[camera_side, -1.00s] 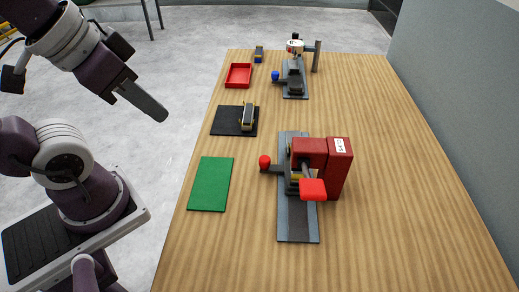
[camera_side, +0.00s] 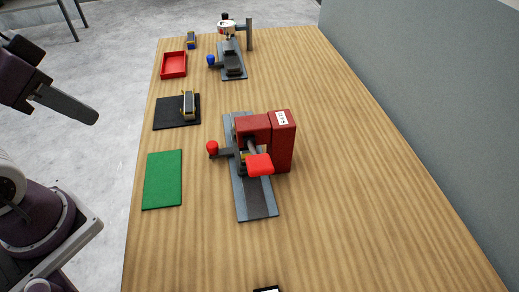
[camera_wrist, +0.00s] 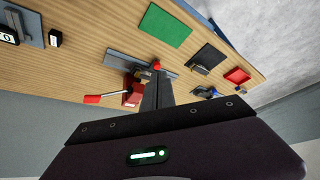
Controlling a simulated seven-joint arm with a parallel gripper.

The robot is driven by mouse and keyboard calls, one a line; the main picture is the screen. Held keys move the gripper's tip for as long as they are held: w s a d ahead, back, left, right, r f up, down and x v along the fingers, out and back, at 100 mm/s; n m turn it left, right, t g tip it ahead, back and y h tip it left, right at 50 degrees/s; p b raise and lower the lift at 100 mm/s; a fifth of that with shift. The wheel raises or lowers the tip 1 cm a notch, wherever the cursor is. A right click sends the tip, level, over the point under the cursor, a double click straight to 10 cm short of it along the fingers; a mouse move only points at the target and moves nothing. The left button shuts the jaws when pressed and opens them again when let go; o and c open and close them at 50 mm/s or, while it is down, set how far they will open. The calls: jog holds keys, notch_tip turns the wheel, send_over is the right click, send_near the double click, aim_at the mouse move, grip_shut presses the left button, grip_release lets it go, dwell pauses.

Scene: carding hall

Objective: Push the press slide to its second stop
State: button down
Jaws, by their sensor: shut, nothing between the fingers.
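The red press (camera_side: 283,145) stands on a blue-grey rail (camera_side: 257,200) on the wooden table, with a red-padded lever (camera_side: 259,165) at its front. The press slide, marked by its red knob (camera_side: 212,148) on a dark arm, sits partly under the press head with a bit of yellow on it. Its stops cannot be made out. My gripper (camera_side: 92,117) is shut and empty, left of the table and well apart from the slide. In the wrist view, the fingers (camera_wrist: 157,88) overlap the press, and the red knob (camera_wrist: 156,66) shows beyond them.
A green mat (camera_side: 162,180), a black mat (camera_side: 165,112) bearing a yellow-edged block (camera_side: 188,105), and a red tray (camera_side: 174,65) line the left edge. A second device with a blue knob (camera_side: 211,61) stands behind. A grey wall (camera_side: 430,90) bounds the right.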

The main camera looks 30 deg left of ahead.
jog(key=c, duration=2.2)
grip_release()
jog(key=c, duration=1.8)
grip_release()
jog(key=shift+w, duration=0.15)
jog(key=o, duration=0.7)
jog(key=shift+m+g, duration=0.7)
jog(key=w, duration=0.5)
jog(key=shift+w+d+f, duration=0.1)
jog(key=shift+w+f, duration=0.05)
jog(key=shift+f, duration=0.05)
jog(key=shift+c, duration=0.2)
jog(key=m+g, duration=0.4)
send_over(211, 144)
notch_tip(211, 144, down, 14)
jog(key=shift+m, duration=0.3)
notch_tip(211, 144, down, 8)
jog(key=shift+f, duration=0.4)
grip_shut()
